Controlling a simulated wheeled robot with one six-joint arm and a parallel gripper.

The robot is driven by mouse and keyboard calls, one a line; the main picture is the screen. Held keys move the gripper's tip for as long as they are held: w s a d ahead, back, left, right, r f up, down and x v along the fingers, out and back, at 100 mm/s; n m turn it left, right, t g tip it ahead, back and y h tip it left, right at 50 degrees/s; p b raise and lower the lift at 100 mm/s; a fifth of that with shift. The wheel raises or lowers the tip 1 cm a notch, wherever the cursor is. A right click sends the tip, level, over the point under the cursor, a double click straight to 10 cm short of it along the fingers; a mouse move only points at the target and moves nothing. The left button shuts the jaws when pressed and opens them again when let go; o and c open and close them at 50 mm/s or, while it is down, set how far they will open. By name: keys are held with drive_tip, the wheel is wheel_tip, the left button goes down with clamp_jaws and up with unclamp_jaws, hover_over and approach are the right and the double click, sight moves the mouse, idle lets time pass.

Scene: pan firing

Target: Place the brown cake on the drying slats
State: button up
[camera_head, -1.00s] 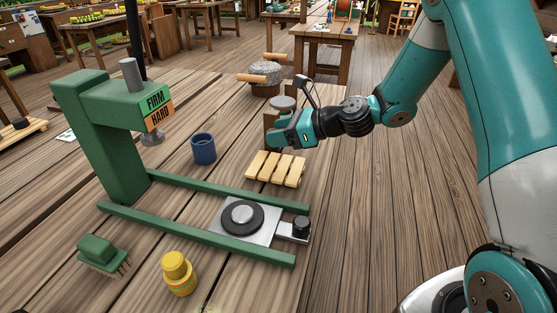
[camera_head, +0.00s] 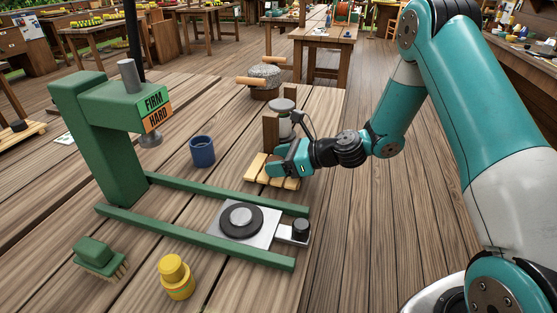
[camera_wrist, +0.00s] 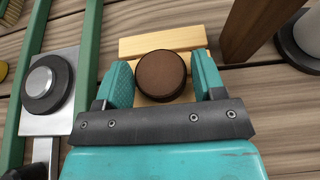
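The brown cake (camera_wrist: 161,75) is a round dark disc between the two fingers of my gripper (camera_wrist: 162,78) in the wrist view. In the head view the slats (camera_head: 258,165) are partly covered by my gripper (camera_head: 272,166), which reaches in from the right, and the cake is hidden.
A green press (camera_head: 115,150) stands at left, its rails holding a plate with a round disc (camera_head: 240,220). A blue cup (camera_head: 202,151), a brush (camera_head: 98,258) and a yellow jar (camera_head: 176,277) stand around it. A brown post (camera_head: 270,130) rises behind the slats.

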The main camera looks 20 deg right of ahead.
drive_tip(key=shift+o, duration=0.6)
drive_tip(key=shift+r, duration=0.1)
